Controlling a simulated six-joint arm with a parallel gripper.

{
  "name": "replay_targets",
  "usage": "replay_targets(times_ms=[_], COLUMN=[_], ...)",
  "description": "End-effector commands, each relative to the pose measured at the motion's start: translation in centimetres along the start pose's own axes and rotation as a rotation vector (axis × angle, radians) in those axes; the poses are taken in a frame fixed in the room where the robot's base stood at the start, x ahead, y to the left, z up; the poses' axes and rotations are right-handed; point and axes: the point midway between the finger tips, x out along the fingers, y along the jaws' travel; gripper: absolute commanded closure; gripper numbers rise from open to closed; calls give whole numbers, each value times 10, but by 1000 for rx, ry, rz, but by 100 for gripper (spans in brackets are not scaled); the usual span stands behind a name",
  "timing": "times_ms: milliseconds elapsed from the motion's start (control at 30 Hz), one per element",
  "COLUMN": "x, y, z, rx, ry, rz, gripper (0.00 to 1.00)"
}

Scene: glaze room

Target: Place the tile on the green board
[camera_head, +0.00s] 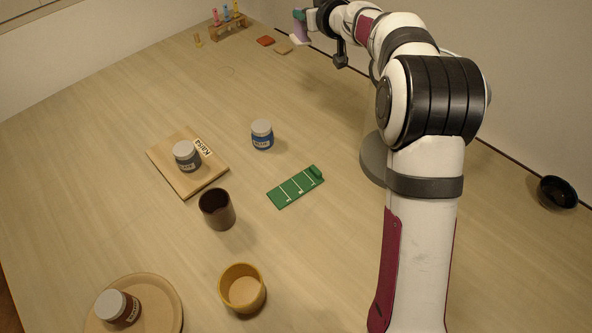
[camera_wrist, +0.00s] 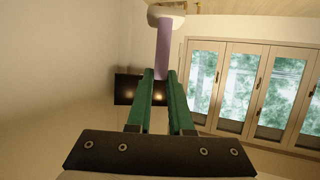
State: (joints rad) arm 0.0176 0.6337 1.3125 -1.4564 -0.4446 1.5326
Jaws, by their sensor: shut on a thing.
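The green board (camera_head: 288,193) lies on the table's middle, with white lines across it and a raised green part at its upper right end. Flat tiles lie at the far edge: an orange-red tile (camera_head: 265,41) and a tan tile (camera_head: 283,50). I cannot tell which is the task's tile. My gripper (camera_head: 299,15), far from the board, is above the far edge near these tiles. In the wrist view its green fingers (camera_wrist: 160,82) are shut on a purple bar (camera_wrist: 163,47) with a whitish end. The bar also shows in the head view (camera_head: 300,31).
A wooden rack (camera_head: 230,31) with coloured tubes stands far left. A blue-labelled jar (camera_head: 262,134), a jar on a wooden board (camera_head: 214,175), a brown cup (camera_head: 217,209) and a yellow cup (camera_head: 242,288) are around the green board. A black bowl (camera_head: 557,192) is at right.

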Motion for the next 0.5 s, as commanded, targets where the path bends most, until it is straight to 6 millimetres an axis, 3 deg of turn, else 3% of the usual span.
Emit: replay_targets(times_ms=[167, 367, 500], x=[-11, -50, -89], y=[2, 20, 29], z=[-20, -1, 15], rx=[-1, -19, -38], ry=[-1, -3, -2], rz=[-1, -57, -109], gripper=[100, 100, 100])
